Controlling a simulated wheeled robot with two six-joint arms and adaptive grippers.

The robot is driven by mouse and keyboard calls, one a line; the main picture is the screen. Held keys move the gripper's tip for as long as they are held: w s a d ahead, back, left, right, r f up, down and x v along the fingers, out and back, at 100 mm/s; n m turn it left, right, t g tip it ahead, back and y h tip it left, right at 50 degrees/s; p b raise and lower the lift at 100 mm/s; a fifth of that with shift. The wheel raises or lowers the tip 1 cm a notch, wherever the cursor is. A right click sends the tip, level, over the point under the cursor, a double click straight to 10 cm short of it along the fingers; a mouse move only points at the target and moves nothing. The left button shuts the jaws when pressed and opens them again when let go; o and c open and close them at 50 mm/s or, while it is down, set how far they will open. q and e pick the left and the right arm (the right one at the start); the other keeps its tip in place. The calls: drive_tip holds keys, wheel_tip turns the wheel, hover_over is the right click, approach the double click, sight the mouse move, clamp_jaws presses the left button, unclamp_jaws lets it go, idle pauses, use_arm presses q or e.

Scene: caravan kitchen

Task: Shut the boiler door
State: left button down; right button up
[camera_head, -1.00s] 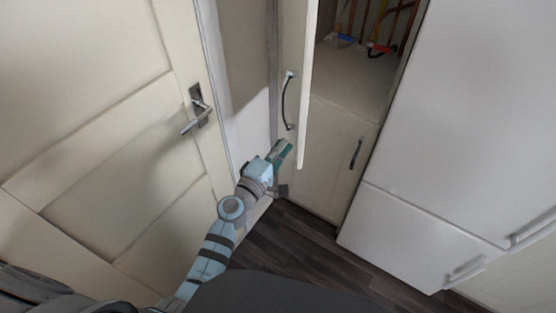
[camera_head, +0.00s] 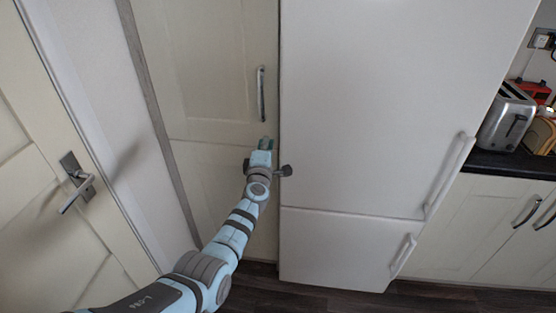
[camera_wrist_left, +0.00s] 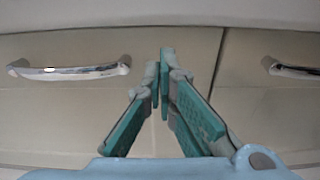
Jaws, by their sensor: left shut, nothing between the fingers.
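The boiler door (camera_head: 205,55) is the cream upper door left of the fridge. It looks closed, level with the cupboard front, and the inside is out of sight. Its metal handle (camera_head: 261,95) stands upright near its right edge. My left gripper (camera_head: 265,143) is shut and empty, at the lower right part of the door below the handle. In the left wrist view its teal fingers (camera_wrist_left: 160,72) come together in front of the cream fronts, with a handle on either side. Whether the fingertips touch the door I cannot tell. My right gripper is not in view.
A lower cream cupboard door (camera_head: 215,185) is under the boiler door. A tall white fridge-freezer (camera_head: 370,110) stands close on the right. A room door (camera_head: 60,220) with a lever handle is at the left. A toaster (camera_head: 507,115) sits on the dark worktop at far right.

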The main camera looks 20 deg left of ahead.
use_arm(q)
drive_tip(key=shift+w, duration=0.65)
drive_tip(key=shift+r, duration=0.1)
